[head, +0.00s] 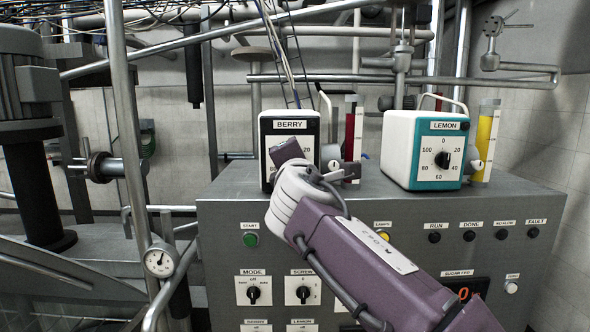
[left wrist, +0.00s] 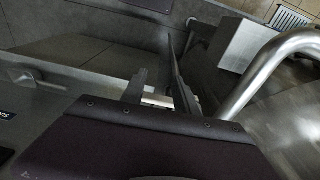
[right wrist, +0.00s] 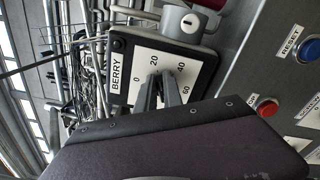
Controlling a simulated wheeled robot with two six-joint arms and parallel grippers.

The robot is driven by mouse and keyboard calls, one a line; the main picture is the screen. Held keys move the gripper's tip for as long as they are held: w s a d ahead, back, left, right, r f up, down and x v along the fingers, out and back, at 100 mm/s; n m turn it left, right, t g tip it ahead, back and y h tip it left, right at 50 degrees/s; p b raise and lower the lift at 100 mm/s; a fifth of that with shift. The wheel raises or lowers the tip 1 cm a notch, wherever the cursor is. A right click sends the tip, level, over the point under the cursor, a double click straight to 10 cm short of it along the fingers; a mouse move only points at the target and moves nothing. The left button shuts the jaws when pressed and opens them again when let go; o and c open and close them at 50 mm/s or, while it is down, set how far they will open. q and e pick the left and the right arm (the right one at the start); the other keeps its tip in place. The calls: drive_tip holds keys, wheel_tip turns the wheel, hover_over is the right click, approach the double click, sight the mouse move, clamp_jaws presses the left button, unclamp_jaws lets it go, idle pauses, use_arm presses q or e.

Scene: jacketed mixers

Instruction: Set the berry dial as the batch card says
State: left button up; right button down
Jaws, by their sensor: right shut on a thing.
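The berry box (head: 290,124) is white with a black face and stands on the grey console. Its white scale, reading 0, 20, 40 and 60, shows in the right wrist view (right wrist: 174,62). My right gripper (right wrist: 158,80) is shut on the berry dial's knob at the middle of that scale. The fingers cover the knob and its pointer, so I cannot read the setting. In the head view my right wrist hides most of the berry face. My left gripper (left wrist: 156,58) is open and empty, away from the berry box. I see no batch card.
The lemon box (head: 398,150) with a teal face stands to the right. A red tube (head: 349,125) and a yellow tube (head: 485,145) stand beside the boxes. The console front (head: 225,215) carries a green start button (head: 251,240), the mode knob (head: 252,292) and several lamps.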

drive_tip(key=m+b, duration=0.1)
drive_tip(key=m, duration=0.2)
drive_tip(key=f+m+b, duration=0.1)
drive_tip(key=m+b, duration=0.1)
drive_tip(key=m, duration=0.2)
drive_tip(key=m+b, duration=0.2)
drive_tip(key=m, duration=0.2)
drive_tip(key=shift+f, duration=0.25)
idle(0.5)
drive_tip(key=c, duration=1.5)
unclamp_jaws()
